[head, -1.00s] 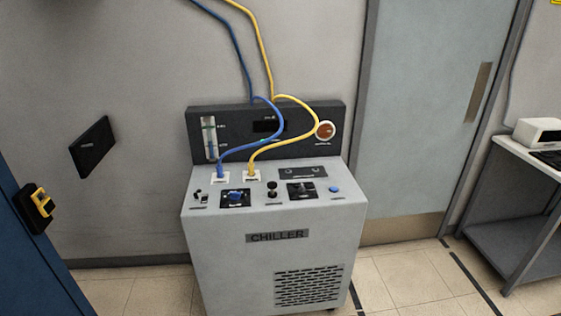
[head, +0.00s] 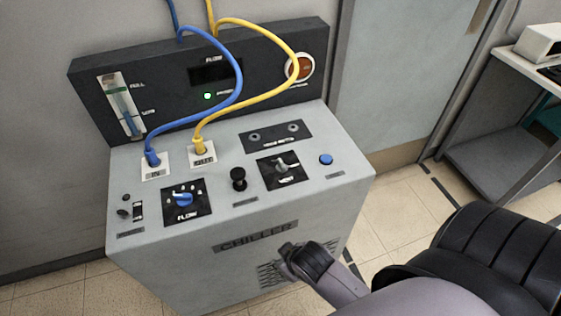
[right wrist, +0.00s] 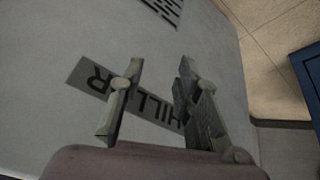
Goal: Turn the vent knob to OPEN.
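The grey chiller (head: 220,222) stands before me in the head view. Its top panel holds a blue knob (head: 183,199) on a black plate marked FLOW, a small black knob (head: 238,176), a grey handle (head: 284,166) on another black plate, and a blue button (head: 326,159). In the right wrist view my right gripper (right wrist: 158,95) is open and empty, facing the CHILLER label (right wrist: 145,104). My left gripper is out of view.
Blue (head: 240,75) and yellow (head: 270,32) hoses arch over the top panel from its rear sockets. A side table (head: 505,65) stands at the right.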

